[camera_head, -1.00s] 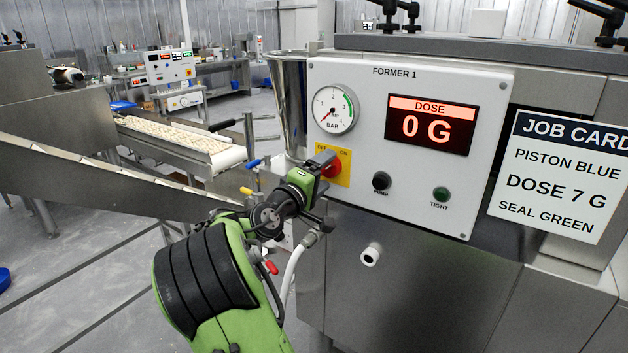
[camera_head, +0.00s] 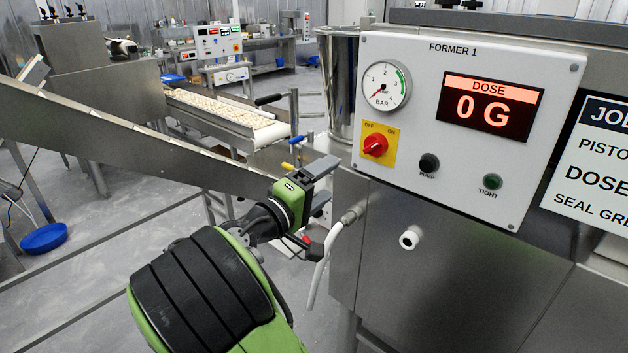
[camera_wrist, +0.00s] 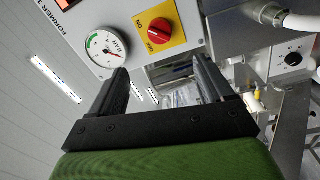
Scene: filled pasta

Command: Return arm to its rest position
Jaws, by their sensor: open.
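My gripper (camera_head: 326,184) is in front of the lower left of the Former 1 panel (camera_head: 455,130), apart from it. In the wrist view my gripper (camera_wrist: 162,80) shows two dark fingers spread wide with nothing between them. The red knob (camera_head: 375,145) on its yellow plate is just up and right of my gripper in the head view. In the wrist view the red knob (camera_wrist: 159,31) lies beyond the fingertips, with the pressure gauge (camera_wrist: 105,48) to its left. My green and black arm reaches up from the bottom of the head view.
A steel chute (camera_head: 140,140) slopes across the left. A tray conveyor of pasta (camera_head: 222,112) lies behind it. Valves with blue and yellow handles (camera_head: 288,166) and a white hose (camera_head: 318,268) are close to my gripper. A job card (camera_head: 595,165) hangs right.

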